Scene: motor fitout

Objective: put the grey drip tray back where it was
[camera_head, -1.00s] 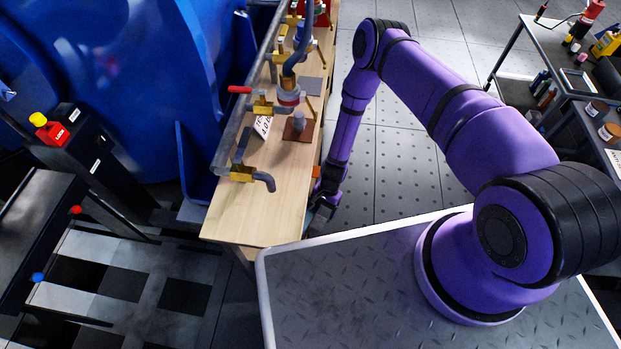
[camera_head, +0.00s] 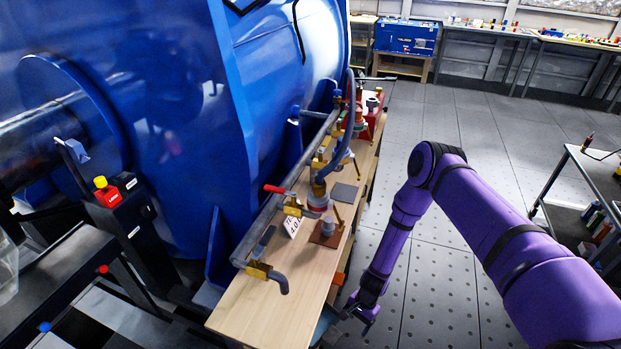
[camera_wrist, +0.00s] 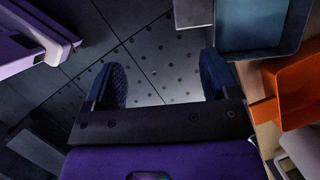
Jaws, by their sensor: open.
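My gripper (camera_wrist: 163,78) is open in the wrist view, with only dark floor between its two blue fingers. In the head view my gripper (camera_head: 362,316) hangs low beside the right side of the wooden bench (camera_head: 265,308), below its top. A flat dark grey square (camera_head: 344,193) lies on the bench top; I cannot tell whether it is the drip tray or a mat. In the wrist view a blue-grey open bin (camera_wrist: 258,28) is right of the fingers, apart from them. No other grey tray shows clearly.
An orange bin (camera_wrist: 292,92) is right of my gripper. Pipes, a red-handled valve (camera_head: 318,196) and a brown plate (camera_head: 328,234) occupy the bench. A big blue machine (camera_head: 150,110) stands left. The floor right of the bench is clear; a dark cart (camera_head: 590,190) stands further right.

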